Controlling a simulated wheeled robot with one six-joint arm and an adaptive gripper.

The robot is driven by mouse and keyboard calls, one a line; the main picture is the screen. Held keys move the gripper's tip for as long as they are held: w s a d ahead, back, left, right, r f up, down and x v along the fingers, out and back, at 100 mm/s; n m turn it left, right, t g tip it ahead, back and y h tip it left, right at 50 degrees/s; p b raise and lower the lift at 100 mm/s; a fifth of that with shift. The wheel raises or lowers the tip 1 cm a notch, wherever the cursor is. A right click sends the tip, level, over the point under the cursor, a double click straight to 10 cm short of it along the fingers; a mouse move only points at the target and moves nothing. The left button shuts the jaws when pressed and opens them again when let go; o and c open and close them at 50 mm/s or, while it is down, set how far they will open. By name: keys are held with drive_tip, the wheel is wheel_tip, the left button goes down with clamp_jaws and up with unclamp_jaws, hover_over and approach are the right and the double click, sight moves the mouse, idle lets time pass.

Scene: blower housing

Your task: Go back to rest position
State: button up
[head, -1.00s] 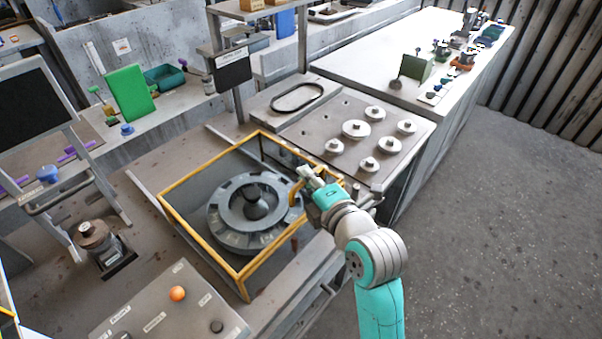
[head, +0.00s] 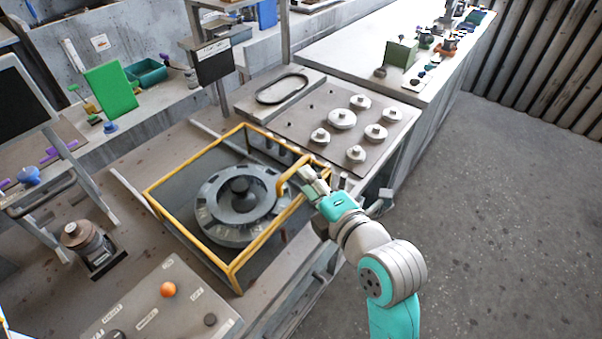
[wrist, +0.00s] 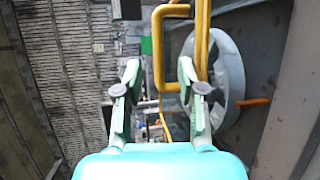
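My gripper (head: 313,178) is at the right edge of the yellow-framed guard (head: 233,278), just right of its yellow handle (head: 285,180). In the wrist view my gripper (wrist: 158,80) has its two fingers wide apart with nothing held between them. The yellow handle (wrist: 158,50) shows ahead of the fingers and looks clear of them. Inside the guard is a round grey housing (head: 215,222) with a dark central knob. It shows partly in the wrist view (wrist: 228,75).
A plate with several round metal parts (head: 342,119) lies behind the guard. A control panel with an orange button (head: 168,289) is in front. A small motor-like unit (head: 88,240) stands at left. Open floor (head: 490,220) lies to the right.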

drive_tip(key=shift+v, duration=0.95)
drive_tip(key=s+d+f+m+t+h, duration=0.1)
drive_tip(key=s+d+f+m+h, duration=0.1)
drive_tip(key=s+d+f+m, duration=0.45)
drive_tip(key=s+d+f+m+h, duration=0.3)
drive_tip(key=s+d+f+m, duration=0.1)
drive_tip(key=s+f+m, duration=0.4)
drive_tip(key=s+d+f+m+h, duration=0.1)
drive_tip(key=s+m, duration=0.4)
drive_tip(key=s, duration=0.6)
drive_tip(key=s+d+f+m+h, duration=0.1)
drive_tip(key=s+d+m, duration=0.3)
drive_tip(key=s, duration=0.7)
drive_tip(key=shift+s+f+m+h, duration=0.2)
drive_tip(key=shift+f+m+h, duration=0.15)
drive_tip(key=shift+m, duration=0.2)
drive_tip(key=shift+d, duration=0.1)
